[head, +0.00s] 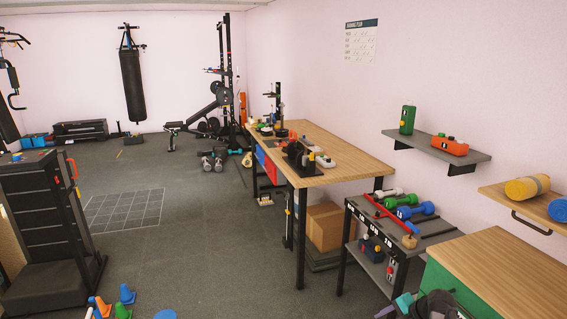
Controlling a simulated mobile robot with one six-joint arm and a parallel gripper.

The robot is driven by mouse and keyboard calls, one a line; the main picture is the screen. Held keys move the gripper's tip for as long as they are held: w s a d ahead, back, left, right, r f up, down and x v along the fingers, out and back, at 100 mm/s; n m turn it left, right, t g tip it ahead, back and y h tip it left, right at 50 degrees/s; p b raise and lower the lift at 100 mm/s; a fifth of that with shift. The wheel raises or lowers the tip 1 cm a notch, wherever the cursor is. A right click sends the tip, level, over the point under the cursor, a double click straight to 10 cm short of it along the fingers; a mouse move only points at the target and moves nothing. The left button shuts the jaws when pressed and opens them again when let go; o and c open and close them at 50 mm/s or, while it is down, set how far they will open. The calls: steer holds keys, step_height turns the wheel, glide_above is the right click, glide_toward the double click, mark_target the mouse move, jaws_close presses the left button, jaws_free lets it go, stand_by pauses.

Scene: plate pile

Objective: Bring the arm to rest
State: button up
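My gripper and arm do not show clearly anywhere in the head view, so I cannot see whether the gripper is open or holds anything. A dark rounded thing (436,305) is cut off by the bottom edge at the right, in front of a green-sided cabinet. I cannot tell what it is.
A long wooden workbench (345,166) with small items runs along the right wall. A dumbbell rack (430,228) and a wood-topped cabinet (505,262) stand nearer. The middle floor (210,240) is clear.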

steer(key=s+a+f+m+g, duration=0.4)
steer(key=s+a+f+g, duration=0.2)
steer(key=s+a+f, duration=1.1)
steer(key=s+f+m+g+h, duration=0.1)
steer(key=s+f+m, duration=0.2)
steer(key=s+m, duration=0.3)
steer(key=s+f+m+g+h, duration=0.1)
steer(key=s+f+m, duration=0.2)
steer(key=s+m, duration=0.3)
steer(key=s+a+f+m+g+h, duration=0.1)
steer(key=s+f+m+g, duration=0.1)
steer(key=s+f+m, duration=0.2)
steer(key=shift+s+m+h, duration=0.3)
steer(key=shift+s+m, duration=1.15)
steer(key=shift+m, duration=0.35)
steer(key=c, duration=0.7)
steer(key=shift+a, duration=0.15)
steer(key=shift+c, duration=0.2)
